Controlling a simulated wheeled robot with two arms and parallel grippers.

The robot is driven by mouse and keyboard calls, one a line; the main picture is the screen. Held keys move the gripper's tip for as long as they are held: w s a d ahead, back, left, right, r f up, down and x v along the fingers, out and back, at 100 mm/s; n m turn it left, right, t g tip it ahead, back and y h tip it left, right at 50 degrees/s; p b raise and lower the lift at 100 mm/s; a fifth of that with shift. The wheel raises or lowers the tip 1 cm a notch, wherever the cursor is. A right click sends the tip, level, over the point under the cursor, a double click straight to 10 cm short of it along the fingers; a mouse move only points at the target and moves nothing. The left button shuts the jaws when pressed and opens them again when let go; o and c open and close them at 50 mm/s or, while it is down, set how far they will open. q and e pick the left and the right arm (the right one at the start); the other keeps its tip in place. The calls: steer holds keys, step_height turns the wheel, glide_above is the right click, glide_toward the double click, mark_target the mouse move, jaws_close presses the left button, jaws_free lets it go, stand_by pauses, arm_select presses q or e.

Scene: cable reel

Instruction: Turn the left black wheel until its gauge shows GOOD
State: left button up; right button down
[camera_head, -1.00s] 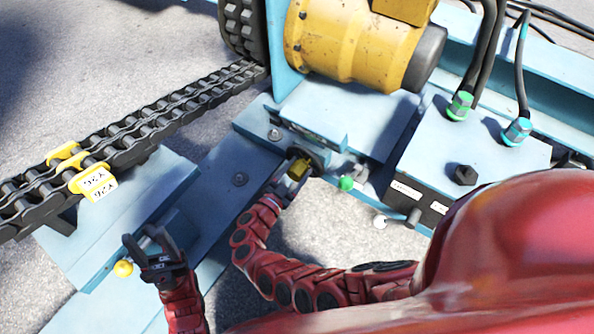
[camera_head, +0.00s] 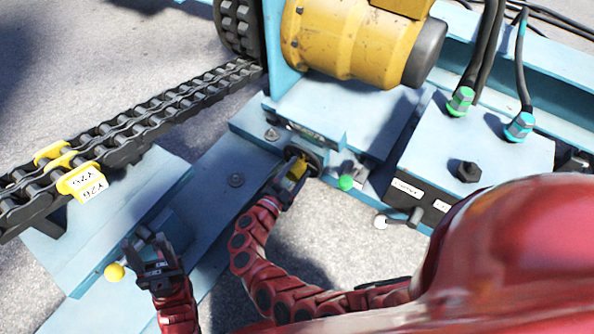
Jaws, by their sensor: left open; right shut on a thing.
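A black wheel (camera_head: 313,160) sits on the front of the blue frame below the yellow motor. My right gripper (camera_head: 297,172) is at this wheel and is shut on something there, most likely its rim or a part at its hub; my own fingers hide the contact. My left gripper (camera_head: 148,250) is open, beside a yellow ball knob (camera_head: 114,272) at the lower left; I cannot tell whether it touches it. A dark plate (camera_head: 308,131) with small lettering is just above the wheel; I cannot read it. No gauge reading is legible.
A black chain (camera_head: 130,130) with yellow tags (camera_head: 80,180) runs across the left. A green ball knob (camera_head: 345,183) and a white ball knob (camera_head: 380,222) are right of the wheel. A blue box (camera_head: 470,140) with hose fittings stands at the right.

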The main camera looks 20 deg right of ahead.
steer(key=shift+c, duration=0.7)
jaws_free()
steer(key=shift+a, duration=0.1)
steer(key=p+v, duration=0.1)
steer(key=v, duration=1.1)
steer(key=shift+p, duration=0.35)
